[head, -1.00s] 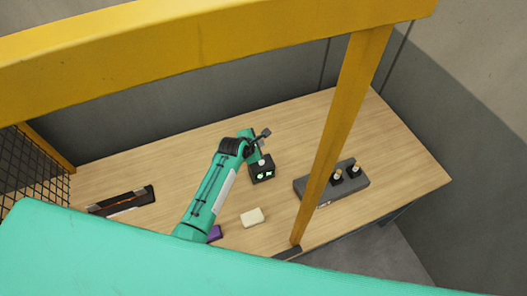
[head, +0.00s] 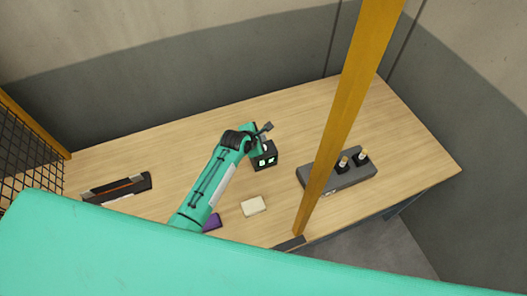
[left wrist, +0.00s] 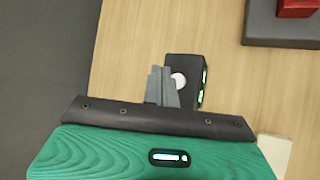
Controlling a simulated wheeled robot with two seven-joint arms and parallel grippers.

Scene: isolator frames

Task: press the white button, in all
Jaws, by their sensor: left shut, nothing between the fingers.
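A small black box (head: 259,164) with lit green displays stands on the wooden table, near the middle of the head view. The white button (left wrist: 179,81) is a round disc on its top face; it also shows, small, in the head view (head: 265,147). My left gripper (head: 266,127) is shut and empty, at the box's far side. In the left wrist view its fingers (left wrist: 162,72) lie just left of the button, overlapping the box's edge. I cannot tell whether they touch the box. My right gripper is not in view.
A yellow post (head: 345,105) stands right of the box, before a grey panel (head: 365,182) with two knobs. A cream block (head: 254,206) and a purple block (head: 212,222) lie nearer. A black tray (head: 117,188) lies left.

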